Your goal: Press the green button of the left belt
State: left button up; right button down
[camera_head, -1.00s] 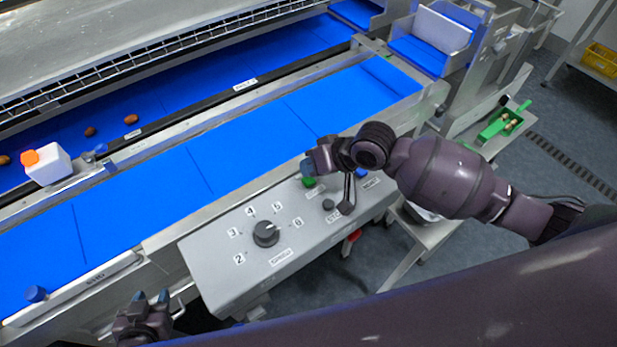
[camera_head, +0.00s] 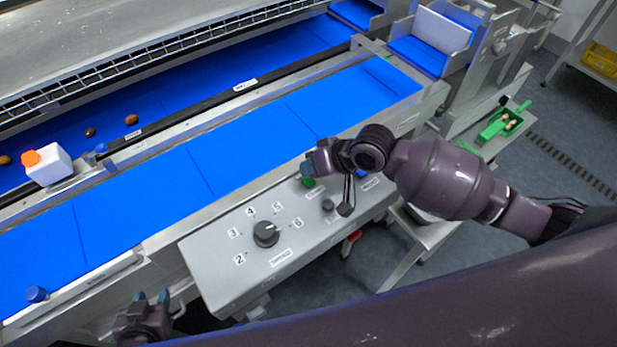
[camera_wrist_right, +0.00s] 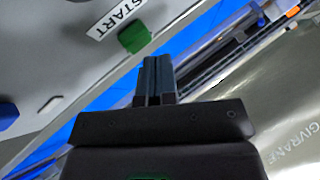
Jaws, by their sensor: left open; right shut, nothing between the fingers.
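The green button (camera_head: 308,183) sits on the grey control box beside the front blue belt (camera_head: 250,145), partly hidden by my right gripper. My right gripper (camera_head: 307,168) is shut and empty, right above or beside the button; the head view does not show whether it touches. In the right wrist view the green button (camera_wrist_right: 135,37) is just beyond and left of the shut fingertips (camera_wrist_right: 156,62), next to a START label (camera_wrist_right: 117,17). My left gripper (camera_head: 152,297) is open and empty at the bottom left, away from the control box.
The control box (camera_head: 215,265) carries a black speed dial (camera_head: 266,233), a small dark knob (camera_head: 328,205) and a blue button (camera_head: 362,172). Several dates lie on the rear belt (camera_head: 170,98). A green tray (camera_head: 492,131) is at the right.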

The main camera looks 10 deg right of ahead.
jog(key=shift+f, duration=0.2)
jog(key=shift+f, duration=0.1)
dwell(0.4)
jog(key=shift+f, duration=0.4)
dwell(0.6)
jog(key=shift+r, duration=0.1)
jog(key=shift+r+p, duration=0.45)
jog(key=shift+r, duration=0.35)
jog(key=shift+r, duration=0.15)
jog(key=shift+r, duration=2.4)
